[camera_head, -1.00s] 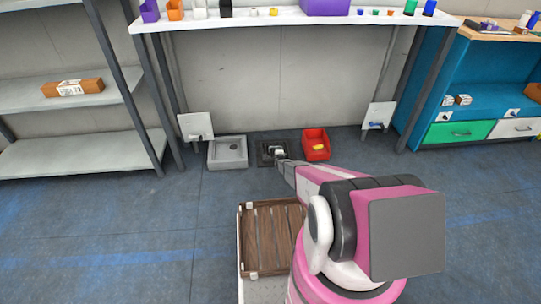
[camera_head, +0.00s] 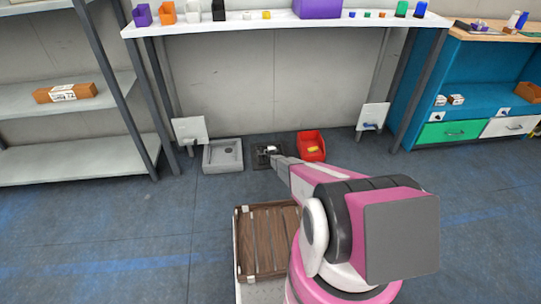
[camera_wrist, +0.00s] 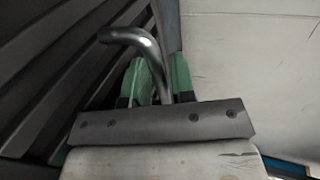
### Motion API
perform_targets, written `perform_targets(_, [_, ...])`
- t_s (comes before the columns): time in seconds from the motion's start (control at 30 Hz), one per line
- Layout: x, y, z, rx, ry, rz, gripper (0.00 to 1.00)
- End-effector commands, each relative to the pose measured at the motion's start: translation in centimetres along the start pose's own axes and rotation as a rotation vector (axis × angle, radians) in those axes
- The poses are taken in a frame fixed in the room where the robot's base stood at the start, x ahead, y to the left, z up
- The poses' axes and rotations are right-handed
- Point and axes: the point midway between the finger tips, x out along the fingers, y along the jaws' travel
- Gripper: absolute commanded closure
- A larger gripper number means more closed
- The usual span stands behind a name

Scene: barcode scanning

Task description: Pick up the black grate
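The black grate (camera_head: 260,162) is a dark, square thing on the floor below the white shelf, between a grey basin and a red bin. A small pale item (camera_head: 270,148) shows on or in it. In the wrist view, dark slanted slats (camera_wrist: 60,75) fill the left side, likely the grate seen close up. My gripper (camera_head: 274,159) is low at the grate's right front edge and covers part of it. In the wrist view its green fingertips (camera_wrist: 160,78) stand apart, with a bent metal rod (camera_wrist: 142,47) across the gap; whether they touch anything is hidden.
The grey basin (camera_head: 211,164) is left of the grate, the red bin (camera_head: 312,141) with a yellow item right. White panels (camera_head: 190,130) stand near the table legs. Floor at left is clear.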

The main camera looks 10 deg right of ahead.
Motion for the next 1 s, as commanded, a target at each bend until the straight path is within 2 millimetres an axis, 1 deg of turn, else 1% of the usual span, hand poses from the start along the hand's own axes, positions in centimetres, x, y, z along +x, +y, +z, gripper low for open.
perform_targets(0.13, [-0.1,0.0,0.0,0.000,0.000,0.000,0.76])
perform_targets(0.17, [-0.1,0.0,0.0,0.000,0.000,0.000,0.80])
perform_targets(0.2, [-0.1,0.0,0.0,0.000,0.000,0.000,0.93])
perform_targets(0.23, [-0.1,0.0,0.0,0.000,0.000,0.000,1.00])
perform_targets(0.57, [-0.1,-0.1,0.0,0.000,0.000,-0.001,1.00])
perform_targets(0.67, [-0.3,-0.4,0.0,0.000,0.000,-0.001,1.00])
perform_targets(0.87, [-0.9,-2.1,0.0,0.000,0.000,-0.002,1.00])
perform_targets(1.0, [-1.8,-4.1,0.0,0.000,0.000,-0.002,1.00])
